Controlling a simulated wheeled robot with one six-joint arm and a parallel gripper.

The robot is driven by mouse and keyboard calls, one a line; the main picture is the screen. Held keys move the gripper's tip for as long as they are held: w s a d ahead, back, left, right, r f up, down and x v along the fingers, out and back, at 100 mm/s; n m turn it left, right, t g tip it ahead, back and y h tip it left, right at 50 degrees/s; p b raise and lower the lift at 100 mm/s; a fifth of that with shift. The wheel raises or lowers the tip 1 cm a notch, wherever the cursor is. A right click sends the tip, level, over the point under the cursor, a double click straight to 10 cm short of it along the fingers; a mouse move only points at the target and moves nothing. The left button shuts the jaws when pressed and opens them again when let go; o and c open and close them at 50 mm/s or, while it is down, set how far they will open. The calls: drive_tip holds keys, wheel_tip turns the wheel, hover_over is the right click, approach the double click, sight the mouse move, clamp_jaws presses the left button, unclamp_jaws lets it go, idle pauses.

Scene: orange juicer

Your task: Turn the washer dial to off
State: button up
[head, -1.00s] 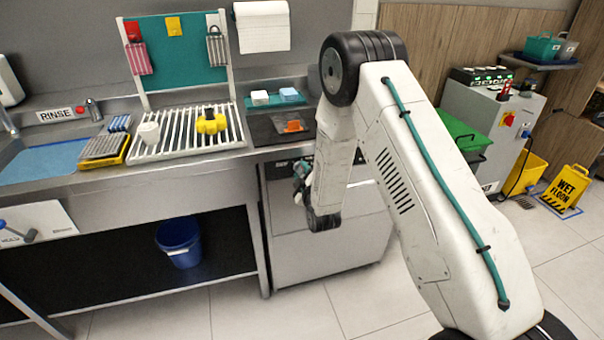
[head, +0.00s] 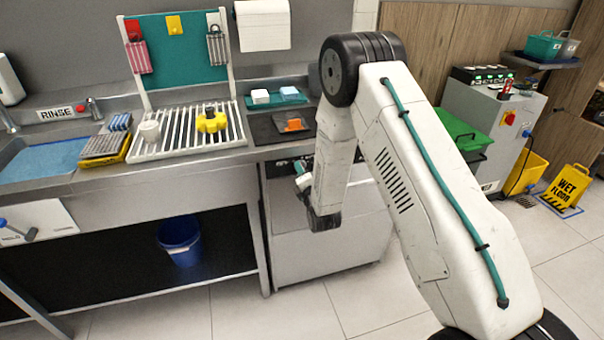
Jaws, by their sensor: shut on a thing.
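The washer (head: 330,250) is the grey-white undercounter machine below the right end of the steel counter. Its dark control panel runs along the top of its front, mostly behind my arm. My gripper (head: 301,170), small, with teal and pale parts, is up against the left part of this panel. It is shut on what sits there, which by its place is the washer dial. The dial itself is hidden by the gripper and wrist, so its pointer and marks cannot be read.
The steel counter edge (head: 200,168) lies just above the panel. A ribbed white rack (head: 175,150) with a yellow item, and a dark mat (head: 265,130) with an orange item, are on the counter. A blue bucket (head: 180,242) stands on the lower shelf. The floor ahead is clear.

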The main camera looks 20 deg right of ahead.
drive_tip(key=shift+f+n, duration=0.1)
drive_tip(key=shift+n, duration=1.9)
drive_tip(key=o, duration=1)
drive_tip(key=s, duration=0.7)
drive_tip(key=shift+s, duration=0.4)
